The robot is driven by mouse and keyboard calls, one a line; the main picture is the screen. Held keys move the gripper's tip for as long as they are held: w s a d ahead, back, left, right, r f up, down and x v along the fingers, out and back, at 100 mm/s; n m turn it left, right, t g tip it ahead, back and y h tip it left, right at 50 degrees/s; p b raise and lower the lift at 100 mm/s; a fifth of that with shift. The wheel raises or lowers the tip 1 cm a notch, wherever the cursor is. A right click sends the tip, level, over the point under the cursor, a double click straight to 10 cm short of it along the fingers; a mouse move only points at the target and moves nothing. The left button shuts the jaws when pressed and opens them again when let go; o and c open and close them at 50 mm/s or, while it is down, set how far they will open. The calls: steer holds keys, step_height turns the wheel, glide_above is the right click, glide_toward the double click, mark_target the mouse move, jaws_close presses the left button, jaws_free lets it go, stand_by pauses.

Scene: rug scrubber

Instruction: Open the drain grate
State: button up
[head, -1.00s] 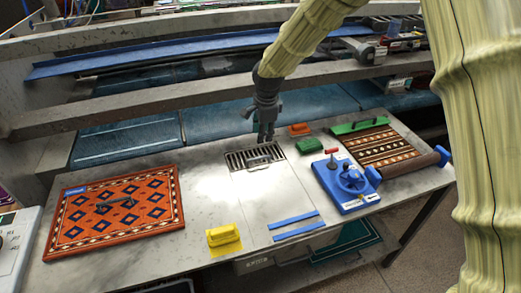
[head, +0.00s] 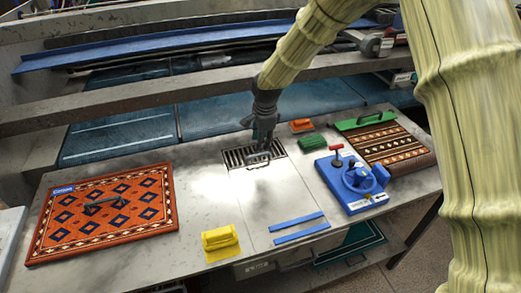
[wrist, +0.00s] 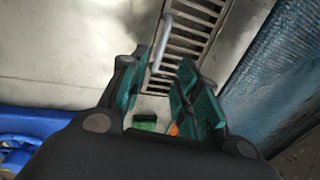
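The drain grate (head: 237,157) is a dark slotted metal panel set in the pale tabletop, and it appears closed and flat. Its grey bar handle (head: 257,159) stands up near the front edge. In the wrist view, the grate (wrist: 192,38) runs up from the middle and the handle (wrist: 161,45) is a thin light bar. My gripper (head: 262,147) is right over the grate at the handle. In the wrist view my gripper (wrist: 166,62) is open, with the handle between its green-padded fingertips in the picture. Contact with the handle cannot be told.
Left is a patterned rug (head: 150,204) with a handle. Yellow (head: 220,240), green (head: 312,143) and orange (head: 301,126) brushes stand around. A blue device (head: 345,198) and a brown rug (head: 395,145) are right. Blue strips (head: 298,224) lie in front. A beam (head: 130,104) runs behind.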

mark_target(261, 155)
steer(key=shift+w+a+f+p, duration=0.1)
steer(key=shift+w+f+p, duration=0.2)
steer(key=shift+f, duration=0.9)
steer(key=shift+w+a+f+p, duration=0.15)
steer(key=shift+f+p, duration=0.2)
steer(key=shift+f, duration=0.8)
steer(key=shift+w+d+f+p, duration=0.1)
steer(key=shift+w+f+p, duration=0.2)
steer(key=shift+f, duration=0.9)
steer(key=shift+s, duration=0.1)
steer(key=shift+a, duration=0.1)
steer(key=shift+c, duration=0.2)
jaws_close()
